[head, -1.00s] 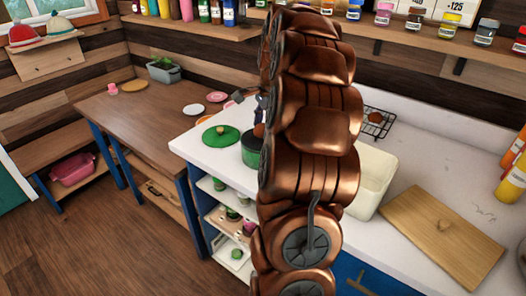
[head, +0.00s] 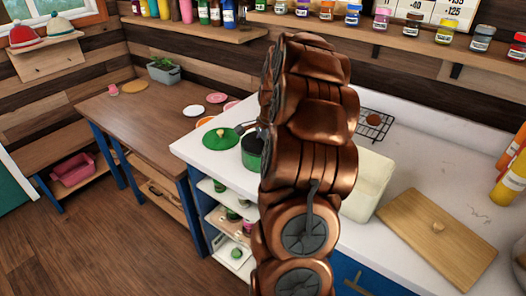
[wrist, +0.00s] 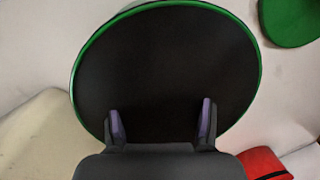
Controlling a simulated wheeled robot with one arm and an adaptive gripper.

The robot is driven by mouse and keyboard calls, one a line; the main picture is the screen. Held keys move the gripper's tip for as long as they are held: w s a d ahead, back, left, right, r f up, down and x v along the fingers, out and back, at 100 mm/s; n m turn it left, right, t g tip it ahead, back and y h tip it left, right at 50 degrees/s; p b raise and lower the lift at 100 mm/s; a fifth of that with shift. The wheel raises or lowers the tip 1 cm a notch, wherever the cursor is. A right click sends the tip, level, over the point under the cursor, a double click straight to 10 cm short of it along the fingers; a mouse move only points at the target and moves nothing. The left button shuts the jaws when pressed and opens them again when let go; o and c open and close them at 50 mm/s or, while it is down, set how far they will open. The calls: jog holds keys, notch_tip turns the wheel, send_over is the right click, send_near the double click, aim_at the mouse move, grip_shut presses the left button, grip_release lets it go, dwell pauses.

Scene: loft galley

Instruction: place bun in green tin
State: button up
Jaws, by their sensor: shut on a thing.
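The green tin (head: 251,160) stands open on the white counter, partly behind my arm. In the wrist view its thin green rim (wrist: 258,50) circles a dark interior that fills the middle. My gripper (wrist: 161,118) is over the near part of the mouth, its two purple-padded fingers apart on either side of what it holds. The bun is not distinct between them against the dark tin; a small brown thing showed at the fingers a second ago. A green lid (head: 215,142) with a tan knob lies left of the tin; its edge also shows in the wrist view (wrist: 290,20).
Right of my arm are a cream bin (head: 375,165), a wooden board (head: 425,240) and a wire rack (head: 385,130) with a round brown thing on it. Yellow bottles (head: 512,180) stand at the right edge. A brown table (head: 140,120) with plates is at left.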

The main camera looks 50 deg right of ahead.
jog(key=shift+f, duration=0.1)
jog(key=o, duration=0.8)
jog(key=shift+c, duration=0.2)
notch_tip(320, 180, up, 12)
jog(key=s+p, duration=0.2)
jog(key=a+r+n, duration=0.1)
jog(key=a+n, duration=0.4)
jog(key=a, duration=0.7)
jog(key=s+a+n+g, duration=0.1)
jog(key=s+a+n, duration=0.15)
jog(key=a, duration=0.35)
jog(key=s+a+n+g, duration=0.1)
jog(key=s+a+n, duration=0.1)
jog(key=a+n, duration=0.35)
jog(key=s+a+f+n+g, duration=0.1)
jog(key=s+a+f+n, duration=0.1)
jog(key=s+a+n, duration=0.2)
jog(key=s+a+f+n, duration=0.3)
jog(key=s+a+n, duration=0.2)
jog(key=s+a, duration=0.4)
jog(key=s, duration=0.4)
jog(key=shift+s+a+f+g+h, duration=0.15)
jog(key=shift+s+f+g+h, duration=0.15)
jog(key=shift+g, duration=0.1)
